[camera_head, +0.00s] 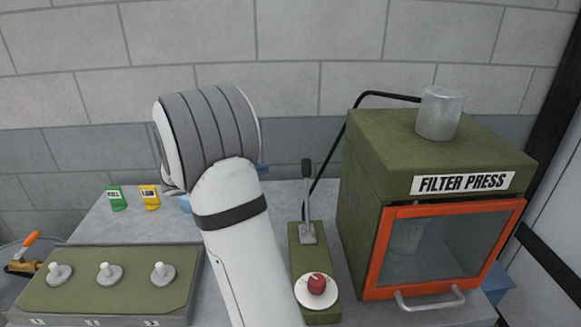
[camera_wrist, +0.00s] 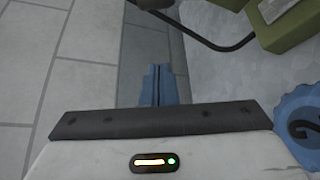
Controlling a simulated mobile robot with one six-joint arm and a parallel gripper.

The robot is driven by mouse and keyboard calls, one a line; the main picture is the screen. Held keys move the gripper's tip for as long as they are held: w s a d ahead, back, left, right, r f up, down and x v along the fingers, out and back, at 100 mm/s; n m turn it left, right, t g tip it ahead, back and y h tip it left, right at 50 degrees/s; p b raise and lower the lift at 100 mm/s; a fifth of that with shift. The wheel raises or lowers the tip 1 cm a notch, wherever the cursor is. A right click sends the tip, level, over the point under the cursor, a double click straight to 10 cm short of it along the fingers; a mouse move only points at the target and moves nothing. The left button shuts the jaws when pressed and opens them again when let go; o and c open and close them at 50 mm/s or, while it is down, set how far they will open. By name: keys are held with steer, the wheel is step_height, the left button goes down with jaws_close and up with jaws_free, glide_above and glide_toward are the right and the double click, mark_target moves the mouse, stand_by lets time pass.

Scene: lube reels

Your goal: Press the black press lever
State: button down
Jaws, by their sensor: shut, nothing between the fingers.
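The black press lever (camera_head: 307,170) stands upright on a narrow green base (camera_head: 301,245), with a black grip on a grey shaft. Its base also carries a red knob on a white disc (camera_head: 316,287). My gripper (camera_wrist: 157,72) shows blue fingers pressed together with nothing between them. In the head view my arm hides most of it; a small blue part shows just left of the lever, apart from it in the picture. In the wrist view a black grip, likely the lever's (camera_wrist: 147,4), is cut off at the top edge, beyond the fingertips.
A black hose (camera_head: 338,140) runs behind the lever. A valve panel (camera_head: 90,290) and green and yellow containers (camera_head: 117,198) are left. A blue toothed object (camera_wrist: 302,120) lies right in the wrist view.

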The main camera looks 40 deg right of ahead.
mark_target(307, 195)
steer(key=s+d+p, duration=0.4)
steer(key=s+d, duration=0.1)
steer(key=d, duration=0.3)
steer(key=shift+f, duration=0.3)
steer(key=shift+s+a+f+b, duration=0.1)
steer(key=shift+b, duration=0.4)
